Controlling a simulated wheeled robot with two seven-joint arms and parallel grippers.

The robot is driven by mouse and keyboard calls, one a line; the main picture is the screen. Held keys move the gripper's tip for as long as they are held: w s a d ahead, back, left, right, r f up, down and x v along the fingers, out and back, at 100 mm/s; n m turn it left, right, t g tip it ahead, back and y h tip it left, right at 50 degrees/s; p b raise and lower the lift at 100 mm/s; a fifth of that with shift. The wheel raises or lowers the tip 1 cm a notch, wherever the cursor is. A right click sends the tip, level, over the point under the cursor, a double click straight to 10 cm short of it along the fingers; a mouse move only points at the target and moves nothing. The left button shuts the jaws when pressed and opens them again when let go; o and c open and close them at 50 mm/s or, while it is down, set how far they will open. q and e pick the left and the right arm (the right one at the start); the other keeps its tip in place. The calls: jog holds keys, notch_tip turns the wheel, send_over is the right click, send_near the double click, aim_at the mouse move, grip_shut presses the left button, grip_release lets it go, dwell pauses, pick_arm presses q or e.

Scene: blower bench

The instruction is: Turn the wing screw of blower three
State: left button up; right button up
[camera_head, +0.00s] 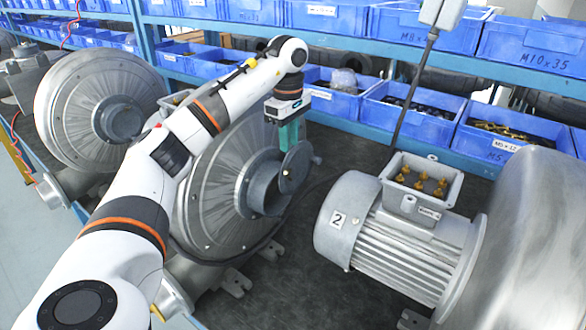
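My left gripper (290,132) with teal fingers points down at the round cover plate (296,167) on the inlet of the middle blower (222,207). The fingertips are at or just behind the plate's upper edge; I cannot tell whether they touch it. Whether the fingers are open or shut does not show. A small light spot, perhaps a screw, sits on the plate, but no wing screw can be made out clearly. No number three is visible. My arm hides part of the middle blower. My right gripper is out of view.
A motor labelled 2 (339,219), with an open terminal box (422,185) of brass studs, stands to the right beside a large metal housing (535,250). Another blower (95,112) is at left. Blue bins (408,112) line the shelf behind. Dark bench surface (295,285) is free at the front.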

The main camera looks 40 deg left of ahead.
aim_at(291, 170)
pick_arm(q)
jog(key=f+p, duration=0.1)
jog(key=f, duration=0.2)
jog(key=f+p, duration=0.1)
jog(key=f, duration=0.2)
jog(key=f+p, duration=0.1)
jog(key=f, duration=0.2)
jog(key=shift+w+f, duration=0.2)
jog(key=shift+w, duration=0.05)
jog(key=shift+f, duration=0.15)
jog(key=shift+c, duration=0.4)
grip_shut()
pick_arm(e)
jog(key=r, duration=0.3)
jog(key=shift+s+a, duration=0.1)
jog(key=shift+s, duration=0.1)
